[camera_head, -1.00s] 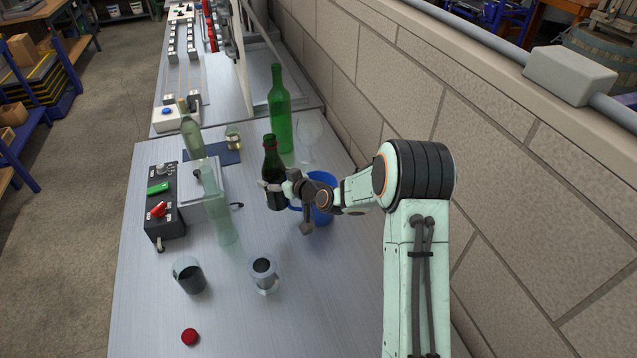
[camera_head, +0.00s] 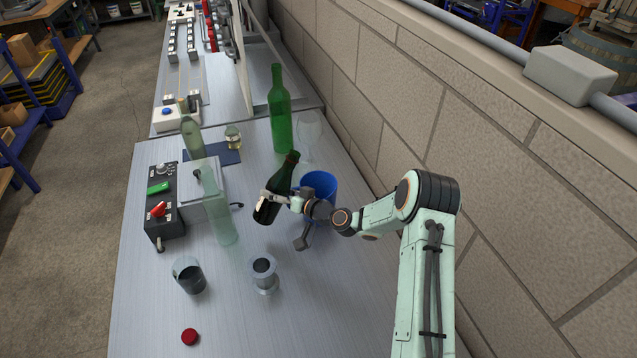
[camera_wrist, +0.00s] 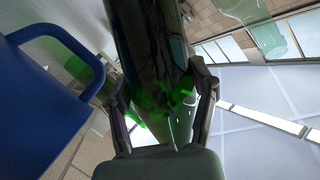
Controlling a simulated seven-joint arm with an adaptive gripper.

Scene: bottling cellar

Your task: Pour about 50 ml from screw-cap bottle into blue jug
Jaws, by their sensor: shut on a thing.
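My gripper (camera_head: 274,203) is shut on the dark green screw-cap bottle (camera_head: 279,182), low on its body. The bottle is tilted, its open-looking mouth up and leaning right toward the blue jug (camera_head: 322,181). The jug stands just right of the bottle, partly hidden by my gripper and wrist. No stream shows between them. In the wrist view, the bottle (camera_wrist: 150,45) runs between my two fingers, and the jug (camera_wrist: 35,115) with its handle is at the left. A red cap (camera_head: 190,337) lies at the table's front.
A tall green bottle (camera_head: 280,115) and a clear glass (camera_head: 309,130) stand behind. Left are a pale clear bottle (camera_head: 218,205), a control box (camera_head: 161,207) and a dark-filled beaker (camera_head: 189,276). A metal cup-like piece (camera_head: 264,275) stands in front. The wall is close on the right.

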